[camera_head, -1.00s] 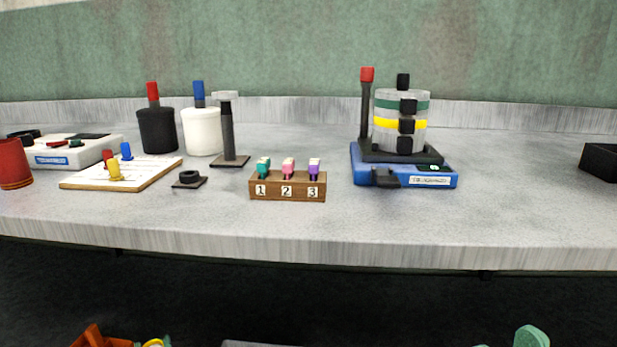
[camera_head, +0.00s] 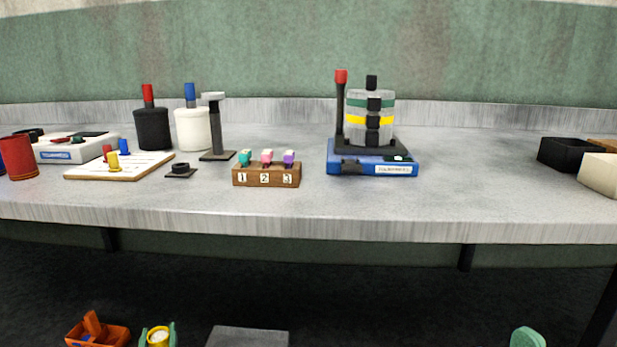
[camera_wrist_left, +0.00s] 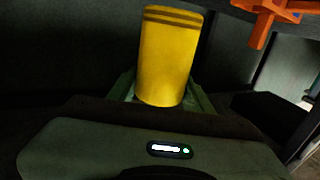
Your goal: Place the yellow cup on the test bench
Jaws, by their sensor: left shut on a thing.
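My left gripper (camera_head: 158,338) is low at the bottom of the head view, in front of and below the bench top. Its green fingers are shut on the yellow cup (camera_head: 158,336). In the left wrist view the yellow cup (camera_wrist_left: 168,55) stands out between the fingers, with darker bands near its far end. The test bench (camera_head: 480,205) is a grey top across the head view. Only a green rounded part of my right gripper (camera_head: 527,338) shows at the bottom right; its jaws are cut off.
On the bench stand a numbered wooden block (camera_head: 266,174), a blue-based device (camera_head: 372,158), a board with pegs (camera_head: 120,165), a red cup (camera_head: 18,157) and black and white boxes at right. Bare bench lies right of the blue device. An orange object (camera_head: 97,331) is beside my left gripper.

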